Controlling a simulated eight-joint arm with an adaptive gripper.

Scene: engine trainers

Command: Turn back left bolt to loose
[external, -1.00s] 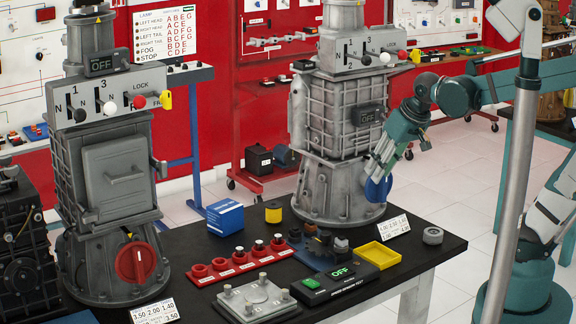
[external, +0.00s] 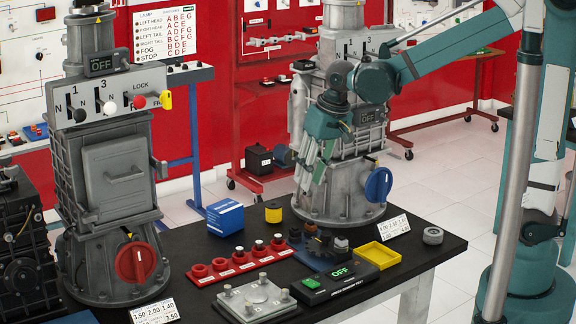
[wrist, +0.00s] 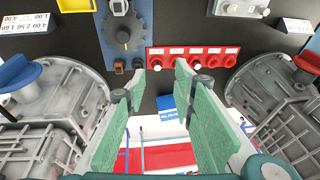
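The metal plate with several upright bolts (external: 258,297) lies near the front of the black table, in the external view. It also shows in the wrist view (wrist: 240,8), cut by the top edge, so not every bolt is visible there. I cannot tell the bolts' settings or which one is the back left one. My gripper (external: 308,186) hangs with fingers down in front of the right-hand grey gearbox (external: 335,190), well above the table and apart from the plate. In the wrist view its green fingers (wrist: 161,68) are spread with nothing between them.
A red strip with several knobs (external: 238,260), a gear board (external: 322,248), a black panel reading OFF (external: 345,278), a yellow tray (external: 374,256) and a blue box (external: 225,218) crowd the table. The left gearbox has a red dial (external: 136,262); the right one a blue dial (external: 378,184).

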